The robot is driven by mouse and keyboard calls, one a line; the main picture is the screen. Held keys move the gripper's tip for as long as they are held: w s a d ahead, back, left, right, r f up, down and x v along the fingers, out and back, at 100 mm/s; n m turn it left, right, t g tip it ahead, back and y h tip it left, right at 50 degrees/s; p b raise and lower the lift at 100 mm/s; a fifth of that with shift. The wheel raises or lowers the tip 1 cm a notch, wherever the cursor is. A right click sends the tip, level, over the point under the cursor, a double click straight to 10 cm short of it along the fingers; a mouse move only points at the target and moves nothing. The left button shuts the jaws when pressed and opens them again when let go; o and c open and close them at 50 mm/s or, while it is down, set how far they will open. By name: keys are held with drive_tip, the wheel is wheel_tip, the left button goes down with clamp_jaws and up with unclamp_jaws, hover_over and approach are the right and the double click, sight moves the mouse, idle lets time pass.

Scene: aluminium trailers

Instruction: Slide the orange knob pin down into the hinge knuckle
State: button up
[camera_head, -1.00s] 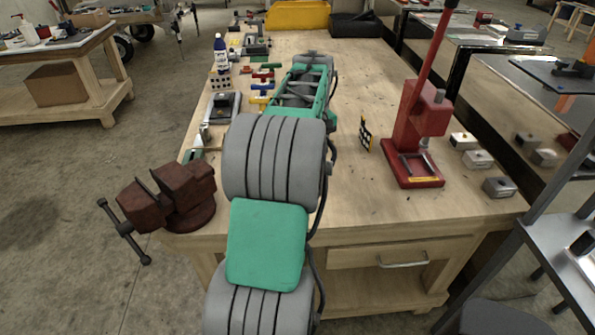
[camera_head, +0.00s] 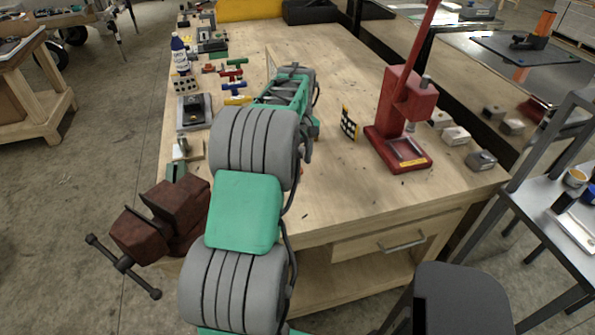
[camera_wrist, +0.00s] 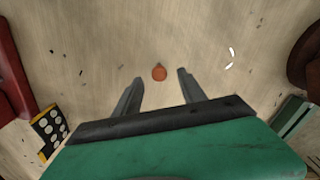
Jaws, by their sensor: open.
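In the wrist view, a small round orange knob (camera_wrist: 159,73) lies low against the wooden bench top, just beyond and between my fingertips. Its pin shaft cannot be made out. My gripper (camera_wrist: 157,85) is open, with one finger on each side of the knob's line and nothing held between them. In the head view my own arm hides the gripper. I cannot pick out the hinge knuckle for certain in either view.
A red arbor press (camera_head: 403,115) stands right on the workbench (camera_head: 340,75); a dotted marker plate (camera_head: 349,123) is left of it. A rusty vise (camera_head: 160,222) is at the front left corner. Small tools and a bottle (camera_head: 180,55) line the left edge. The bench middle is fairly clear.

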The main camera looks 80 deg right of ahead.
sight(299, 176)
wheel_tip(299, 176, down, 2)
drive_tip(key=shift+f, duration=0.15)
drive_tip(key=shift+c, duration=0.5)
clamp_jaws()
